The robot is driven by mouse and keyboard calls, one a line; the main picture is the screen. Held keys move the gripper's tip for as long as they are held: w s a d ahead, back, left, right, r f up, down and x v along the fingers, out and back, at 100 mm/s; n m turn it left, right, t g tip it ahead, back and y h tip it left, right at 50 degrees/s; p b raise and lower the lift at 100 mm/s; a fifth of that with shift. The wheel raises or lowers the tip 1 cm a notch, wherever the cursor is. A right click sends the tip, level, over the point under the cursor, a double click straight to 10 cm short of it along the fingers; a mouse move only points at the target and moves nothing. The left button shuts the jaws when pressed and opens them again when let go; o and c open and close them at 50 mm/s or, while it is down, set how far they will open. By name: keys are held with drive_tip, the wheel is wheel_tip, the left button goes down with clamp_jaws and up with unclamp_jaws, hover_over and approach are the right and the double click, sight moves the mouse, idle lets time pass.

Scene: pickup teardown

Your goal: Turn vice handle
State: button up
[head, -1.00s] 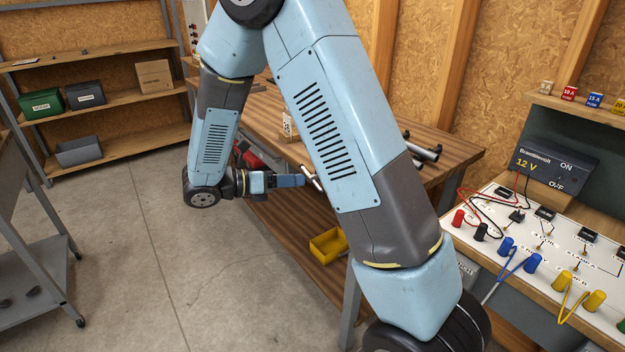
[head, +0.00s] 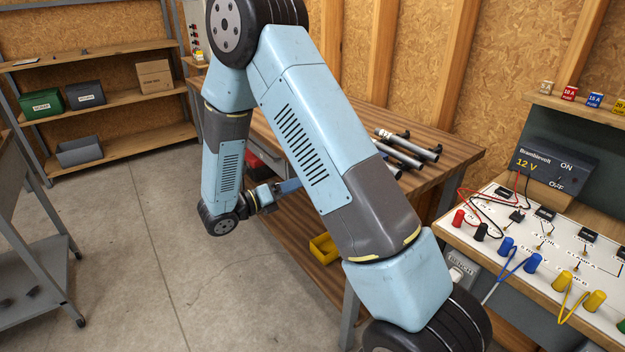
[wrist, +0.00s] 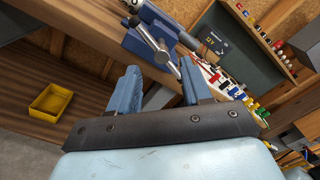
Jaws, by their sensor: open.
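The vice handle (wrist: 154,40), a grey metal bar with dark knobbed ends, shows in the wrist view. It slants across the front of the blue vice (wrist: 136,43), down to the right. My gripper (wrist: 158,66) is open, one blue finger on either side of the picture's middle. The bar's lower end shows in the gap, close to the right finger. I cannot tell whether they touch. In the head view my gripper (head: 290,186) is partly hidden behind my own arm, and the vice and its handle are hidden there.
The wooden workbench (head: 455,150) holds several metal tubes (head: 408,150). A yellow bin (head: 323,248) sits on its lower shelf. A test panel (head: 540,250) with wires and a 12 V supply (head: 553,165) stands at the right.

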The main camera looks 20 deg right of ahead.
drive_tip(key=x, duration=0.6)
drive_tip(key=shift+d, duration=0.3)
clamp_jaws()
